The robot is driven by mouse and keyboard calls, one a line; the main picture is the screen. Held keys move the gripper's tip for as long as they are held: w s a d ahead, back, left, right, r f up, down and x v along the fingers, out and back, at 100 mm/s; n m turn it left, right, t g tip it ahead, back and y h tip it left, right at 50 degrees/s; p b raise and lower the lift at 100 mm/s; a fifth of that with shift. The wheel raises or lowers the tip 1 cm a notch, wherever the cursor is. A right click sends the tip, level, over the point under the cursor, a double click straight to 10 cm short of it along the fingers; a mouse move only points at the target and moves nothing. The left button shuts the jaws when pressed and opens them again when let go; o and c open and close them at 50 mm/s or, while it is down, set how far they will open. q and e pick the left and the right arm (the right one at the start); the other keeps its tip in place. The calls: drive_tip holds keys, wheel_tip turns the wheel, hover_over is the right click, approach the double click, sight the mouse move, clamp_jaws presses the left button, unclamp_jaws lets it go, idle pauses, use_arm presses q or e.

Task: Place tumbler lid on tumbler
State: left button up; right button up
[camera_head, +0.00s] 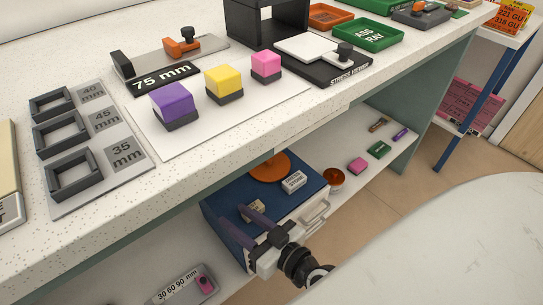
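My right gripper (231,216) reaches in from the lower right, over the blue top of a white box-like unit (230,197) under the counter. Its two purple fingers are spread apart, with nothing visible between them. A small tan piece (256,205) lies just beyond the upper finger; I cannot tell if they touch. A flat orange disc (270,166) lies at the back of the blue top. A round orange-brown pot (333,179) stands on the lower shelf, right of the unit. I cannot tell which items are the tumbler and its lid. My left gripper is not in view.
A white labelled block (294,182) sits on the blue top, and a handle (315,217) juts from the unit's front. The speckled counter (210,158) above holds purple (173,104), yellow and pink cubes. Small coloured pieces (358,165) lie on the shelf at right.

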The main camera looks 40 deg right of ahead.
drive_tip(key=w+d+m+h, duration=0.1)
drive_tip(key=d, duration=0.2)
drive_tip(key=w+d+m+h, duration=0.1)
drive_tip(key=d+h, duration=0.1)
drive_tip(key=d, duration=0.1)
drive_tip(key=w+d+f+h+p, duration=0.1)
drive_tip(key=d+h, duration=0.1)
drive_tip(key=d, duration=0.1)
drive_tip(key=shift+d+m+t, duration=0.3)
drive_tip(key=shift+m, duration=0.1)
drive_tip(key=d+h, duration=0.1)
drive_tip(key=d, duration=0.1)
drive_tip(key=d+f+m+h, duration=0.1)
drive_tip(key=d+f+g+h, duration=0.1)
drive_tip(key=d, duration=0.1)
drive_tip(key=shift+w+d, duration=0.15)
drive_tip(key=shift+d, duration=0.15)
drive_tip(key=b, duration=0.2)
approach(269, 161)
drive_tip(key=shift+x, duration=1.05)
drive_tip(key=shift+w+d+f, duration=0.1)
drive_tip(key=shift+w+f, duration=0.05)
drive_tip(key=shift+w, duration=0.1)
drive_tip(key=b+x, duration=0.2)
drive_tip(key=x, duration=0.2)
drive_tip(key=shift+w, duration=0.2)
drive_tip(key=shift+w+d, duration=0.15)
drive_tip(key=shift+w, duration=0.2)
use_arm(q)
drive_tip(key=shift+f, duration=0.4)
